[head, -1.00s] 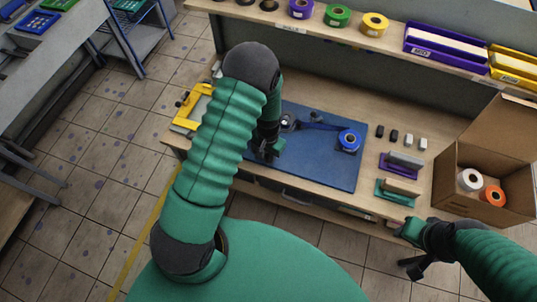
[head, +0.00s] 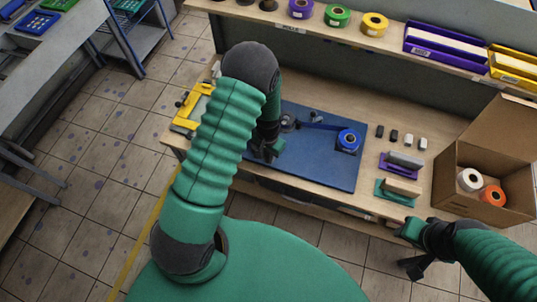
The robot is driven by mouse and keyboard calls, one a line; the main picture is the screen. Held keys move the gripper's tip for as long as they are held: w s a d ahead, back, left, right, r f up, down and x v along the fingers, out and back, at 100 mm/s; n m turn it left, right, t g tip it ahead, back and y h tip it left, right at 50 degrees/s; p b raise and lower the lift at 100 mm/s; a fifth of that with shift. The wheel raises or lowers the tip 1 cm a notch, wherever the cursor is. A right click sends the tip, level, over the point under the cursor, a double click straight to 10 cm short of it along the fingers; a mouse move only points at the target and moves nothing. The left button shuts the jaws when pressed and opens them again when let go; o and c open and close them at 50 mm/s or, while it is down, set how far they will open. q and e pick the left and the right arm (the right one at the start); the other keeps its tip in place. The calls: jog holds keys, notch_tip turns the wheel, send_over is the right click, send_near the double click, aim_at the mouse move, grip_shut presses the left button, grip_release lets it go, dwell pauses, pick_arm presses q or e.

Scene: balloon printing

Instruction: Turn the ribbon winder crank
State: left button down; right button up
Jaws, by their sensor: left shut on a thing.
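The ribbon winder stands on a blue mat (head: 335,165). Its grey hub (head: 288,122) is at the mat's back left, beside my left gripper. A blue ribbon (head: 320,127) runs from the hub to a blue ribbon roll (head: 348,140) at the right. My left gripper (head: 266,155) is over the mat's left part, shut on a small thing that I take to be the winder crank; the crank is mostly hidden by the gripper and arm. My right gripper (head: 412,231) is low at the table's front edge, away from the winder; its fingers are too small to read.
A yellow frame (head: 187,118) lies left of the mat. Small blocks (head: 394,134), a purple stamp (head: 403,162) and a teal stamp (head: 398,190) lie right of it. A cardboard box (head: 465,160) with ribbon rolls stands at the right. A shelf (head: 410,40) runs behind.

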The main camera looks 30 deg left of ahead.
pick_arm(q)
jog(key=shift+a, duration=0.15)
jog(key=s+a+m, duration=0.4)
jog(key=a+m, duration=0.4)
jog(key=m, duration=0.4)
jog(key=w+a+m+b, duration=0.1)
jog(key=w+a+m, duration=0.6)
jog(key=m, duration=0.8)
jog(key=shift+w+a+b, duration=0.15)
jog(key=shift+w+b, duration=0.2)
jog(key=shift+w, duration=1.2)
